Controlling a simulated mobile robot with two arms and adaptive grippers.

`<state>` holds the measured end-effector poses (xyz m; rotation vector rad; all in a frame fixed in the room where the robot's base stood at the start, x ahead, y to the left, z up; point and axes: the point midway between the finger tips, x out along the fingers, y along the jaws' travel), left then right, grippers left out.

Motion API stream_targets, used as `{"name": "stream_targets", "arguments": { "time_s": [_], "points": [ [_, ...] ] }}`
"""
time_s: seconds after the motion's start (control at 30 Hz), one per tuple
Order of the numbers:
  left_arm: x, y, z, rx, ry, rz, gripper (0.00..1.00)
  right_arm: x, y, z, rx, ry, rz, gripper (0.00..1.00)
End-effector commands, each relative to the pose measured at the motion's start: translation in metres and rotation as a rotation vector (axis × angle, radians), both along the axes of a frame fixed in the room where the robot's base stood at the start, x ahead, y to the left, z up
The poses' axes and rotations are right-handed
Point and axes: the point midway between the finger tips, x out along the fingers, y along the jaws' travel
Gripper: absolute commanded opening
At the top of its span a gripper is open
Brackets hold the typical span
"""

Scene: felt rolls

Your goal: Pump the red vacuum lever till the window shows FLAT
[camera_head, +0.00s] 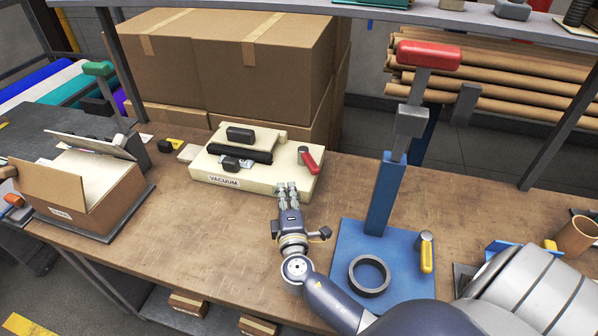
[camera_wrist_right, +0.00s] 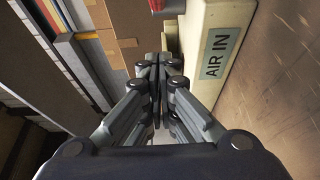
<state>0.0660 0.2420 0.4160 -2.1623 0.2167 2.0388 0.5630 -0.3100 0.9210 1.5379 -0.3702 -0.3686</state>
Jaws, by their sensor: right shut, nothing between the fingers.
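The cream vacuum unit (camera_head: 205,168) stands on the bench with a VACUUM label (camera_head: 224,181) on its front. Its red lever (camera_head: 309,161) sits on the right end of its top, tilted. My right gripper (camera_head: 287,187) is shut and empty, by the unit's front right corner, below and left of the lever. In the right wrist view the shut fingers (camera_wrist_right: 160,62) are beside the unit's cream side (camera_wrist_right: 200,22), which carries an AIR IN label (camera_wrist_right: 220,55). A red part (camera_wrist_right: 167,5) shows at the top edge. I cannot make out a window reading. My left gripper is not in view.
A blue press (camera_head: 385,195) with a red handle (camera_head: 429,54) stands right of my right arm, with a black ring (camera_head: 369,274) on its base. An open carton (camera_head: 90,205) is at left. Large boxes (camera_head: 260,60) stand behind the unit. Bench front centre is clear.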

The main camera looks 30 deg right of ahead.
Motion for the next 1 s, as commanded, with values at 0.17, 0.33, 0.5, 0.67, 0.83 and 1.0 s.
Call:
{"name": "stream_targets", "arguments": {
  "time_s": [0.17, 0.33, 0.5, 0.67, 0.83, 1.0],
  "points": [
    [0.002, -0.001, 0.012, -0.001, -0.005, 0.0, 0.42, 0.034, -0.018, 0.004, -0.002, -0.001, -0.002, 0.0],
    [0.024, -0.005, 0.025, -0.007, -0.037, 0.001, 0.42, 0.038, -0.041, 0.003, -0.004, 0.003, -0.002, 0.0],
    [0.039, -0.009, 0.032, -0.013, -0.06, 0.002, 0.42, 0.034, -0.057, 0.001, 0.0, 0.001, -0.001, 0.0],
    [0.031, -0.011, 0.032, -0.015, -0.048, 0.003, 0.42, 0.033, -0.061, 0.0, 0.0, 0.001, -0.001, 0.0],
    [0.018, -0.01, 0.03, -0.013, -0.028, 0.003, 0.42, 0.033, -0.061, 0.0, 0.001, 0.0, -0.001, 0.0],
    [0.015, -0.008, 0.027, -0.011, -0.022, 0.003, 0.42, 0.032, -0.063, -0.002, -0.001, 0.0, 0.009, 0.0]
  ]
}}
